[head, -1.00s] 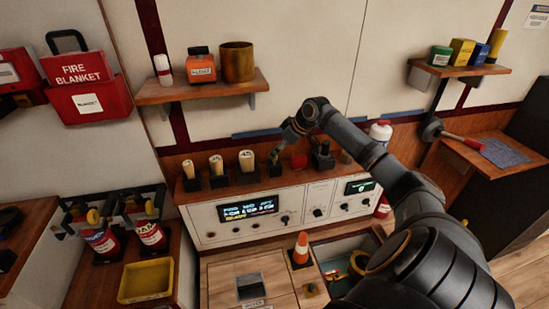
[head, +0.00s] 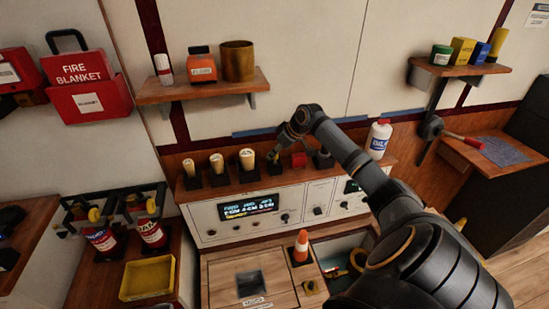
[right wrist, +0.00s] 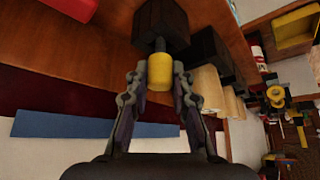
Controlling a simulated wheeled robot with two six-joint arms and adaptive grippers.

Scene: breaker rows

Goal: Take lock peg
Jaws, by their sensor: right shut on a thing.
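The lock peg (right wrist: 159,72), a short yellow cylinder on a thin dark stem, is between the fingers of my right gripper (right wrist: 158,88) in the right wrist view. The gripper is shut on it. The stem runs to a black block (right wrist: 162,22); whether it sits inside the block is hard to tell. In the head view my right gripper (head: 276,154) is over the console's top ledge, at the right end of the pale pegs, and its fingers largely hide the lock peg. My left gripper is not in view.
Several pale pegs (head: 217,163) stand in black blocks left of my right gripper. A red block (head: 298,160) and a white bottle (head: 379,138) are to its right. A shelf (head: 205,91) hangs above. An orange cone (head: 301,246) stands on the lower counter.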

